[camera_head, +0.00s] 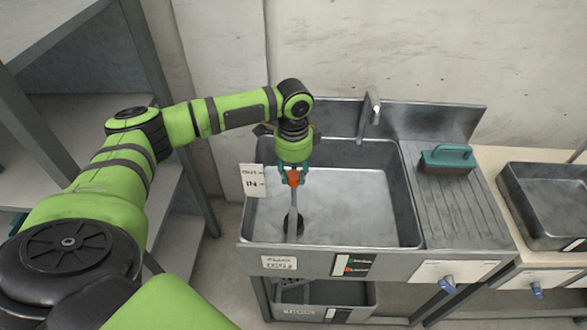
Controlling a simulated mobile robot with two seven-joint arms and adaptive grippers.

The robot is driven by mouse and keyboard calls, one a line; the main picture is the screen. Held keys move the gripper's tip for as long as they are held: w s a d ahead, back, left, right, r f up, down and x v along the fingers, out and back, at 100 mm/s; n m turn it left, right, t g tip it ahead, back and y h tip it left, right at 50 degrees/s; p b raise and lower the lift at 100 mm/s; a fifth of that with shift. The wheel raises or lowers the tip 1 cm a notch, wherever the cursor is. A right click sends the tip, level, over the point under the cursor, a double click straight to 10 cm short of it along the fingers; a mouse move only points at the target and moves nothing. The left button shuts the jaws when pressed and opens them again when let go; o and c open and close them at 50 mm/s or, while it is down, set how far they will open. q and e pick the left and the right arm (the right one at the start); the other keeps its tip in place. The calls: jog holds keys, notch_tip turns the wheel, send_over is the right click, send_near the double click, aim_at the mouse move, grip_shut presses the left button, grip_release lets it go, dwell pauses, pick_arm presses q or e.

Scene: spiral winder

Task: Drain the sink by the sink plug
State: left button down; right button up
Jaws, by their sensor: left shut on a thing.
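The metal sink (362,222) stands in the middle of the head view, with a light, shiny surface in its basin. My left gripper (293,180) points down over the left part of the basin and is shut on the red-orange top of the sink plug (294,215). The plug's thin grey stem runs down to a dark round spot (293,224) at the basin's bottom, probably the drain. I cannot tell whether the plug's lower end sits in the drain or above it. My right gripper is not in view.
A faucet (372,105) rises at the sink's back edge. A teal-handled brush (447,158) lies on the ribbed drainboard (458,208) to the right. A metal tray (545,200) sits on the counter farther right. Grey shelves (95,105) stand close on the left.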

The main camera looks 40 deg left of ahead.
pick_arm(q)
jog(key=shift+s+a+f, duration=0.1)
jog(key=shift+f, duration=1.6)
jog(key=c, duration=0.9)
grip_release()
jog(key=shift+o, duration=0.3)
jog(key=shift+a, duration=0.1)
notch_tip(320, 180, up, 12)
jog(key=shift+f, duration=0.1)
